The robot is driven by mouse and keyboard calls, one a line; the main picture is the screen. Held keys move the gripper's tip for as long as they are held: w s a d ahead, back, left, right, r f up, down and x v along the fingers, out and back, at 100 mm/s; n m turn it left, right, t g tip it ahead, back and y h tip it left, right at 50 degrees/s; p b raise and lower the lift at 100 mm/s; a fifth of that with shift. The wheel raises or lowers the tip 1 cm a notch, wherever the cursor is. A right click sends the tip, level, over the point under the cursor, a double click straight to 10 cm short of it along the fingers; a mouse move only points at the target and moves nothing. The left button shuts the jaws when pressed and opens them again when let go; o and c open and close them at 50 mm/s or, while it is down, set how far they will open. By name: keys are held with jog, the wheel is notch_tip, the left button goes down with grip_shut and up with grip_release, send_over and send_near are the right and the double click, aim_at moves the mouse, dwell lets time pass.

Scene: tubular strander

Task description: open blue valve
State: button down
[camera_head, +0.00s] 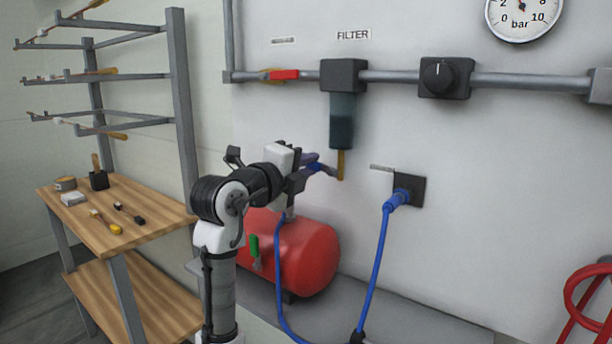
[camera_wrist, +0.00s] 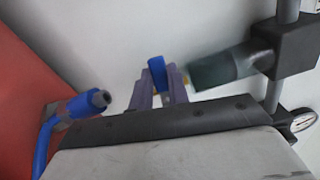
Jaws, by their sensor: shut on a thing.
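The blue valve handle (camera_wrist: 157,70) shows between the two purple-grey fingers of my gripper (camera_wrist: 160,82) in the wrist view. The fingers are shut on it. In the head view my gripper (camera_head: 322,168) is just left of the yellow outlet (camera_head: 340,165) under the dark filter bowl (camera_head: 341,122). The bowl (camera_wrist: 215,68) also shows right of the fingers in the wrist view. The fingers and the arm hide most of the valve in the head view, so its angle is hard to tell.
A red tank (camera_head: 305,255) with a blue hose (camera_head: 278,270) stands below my gripper. A blue plug (camera_head: 398,198) sits in a wall socket at right. A grey pipe (camera_head: 530,82) with a red-handled valve (camera_head: 284,75) runs above. A wooden bench (camera_head: 140,222) is at left.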

jog(key=shift+s+d+r+m+b, duration=0.1)
jog(key=shift+r+m+b, duration=0.3)
jog(key=shift+m, duration=0.55)
jog(key=shift+s+d+r+m+b, duration=0.1)
jog(key=shift+r+m+b, duration=0.25)
jog(key=shift+m, duration=0.6)
jog(key=c, duration=1.3)
grip_release()
jog(key=shift+c, duration=0.2)
jog(key=b+v, duration=0.2)
jog(key=v, duration=1.1)
jog(key=shift+s+a, duration=0.25)
jog(key=shift+s, duration=0.1)
